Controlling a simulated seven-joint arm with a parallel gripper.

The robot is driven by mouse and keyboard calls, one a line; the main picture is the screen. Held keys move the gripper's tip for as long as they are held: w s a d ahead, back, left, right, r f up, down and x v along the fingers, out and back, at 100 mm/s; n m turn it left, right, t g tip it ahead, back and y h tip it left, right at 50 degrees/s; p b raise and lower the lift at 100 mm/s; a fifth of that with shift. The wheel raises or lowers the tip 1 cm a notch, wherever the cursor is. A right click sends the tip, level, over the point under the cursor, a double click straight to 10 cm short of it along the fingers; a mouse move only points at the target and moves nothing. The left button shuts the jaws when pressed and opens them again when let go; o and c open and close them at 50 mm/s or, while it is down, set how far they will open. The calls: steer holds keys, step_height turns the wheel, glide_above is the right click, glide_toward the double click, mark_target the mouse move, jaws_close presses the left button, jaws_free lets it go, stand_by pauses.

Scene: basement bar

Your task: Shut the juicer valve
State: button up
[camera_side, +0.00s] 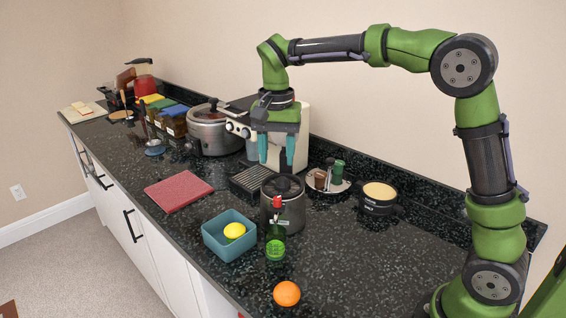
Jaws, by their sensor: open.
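I cannot tell for sure which appliance is the juicer, and no valve shows clearly. A grey lidded cylinder (297,211) stands on the dark counter in the middle front. A red-topped green bottle-like thing (276,232) is in front of it; whether they are joined is unclear. A low black round item with a cream top (379,192) stands to the right. My gripper (277,160) points down with its two teal fingers apart and empty. In the picture it is above the grey cylinder, in front of the coffee machine (300,136), hiding part of it.
A blue bin (213,242) with a yellow lemon (234,230) and an orange (287,293) are in front. A red board (178,191) lies left. A silver cooker (211,133) stands behind it. A small tray (340,186) is right. The counter's front right is bare.

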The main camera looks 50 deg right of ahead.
mark_target(277, 198)
step_height(277, 198, down, 11)
steer(key=shift+f, duration=0.1)
stand_by(0.3)
jaws_close()
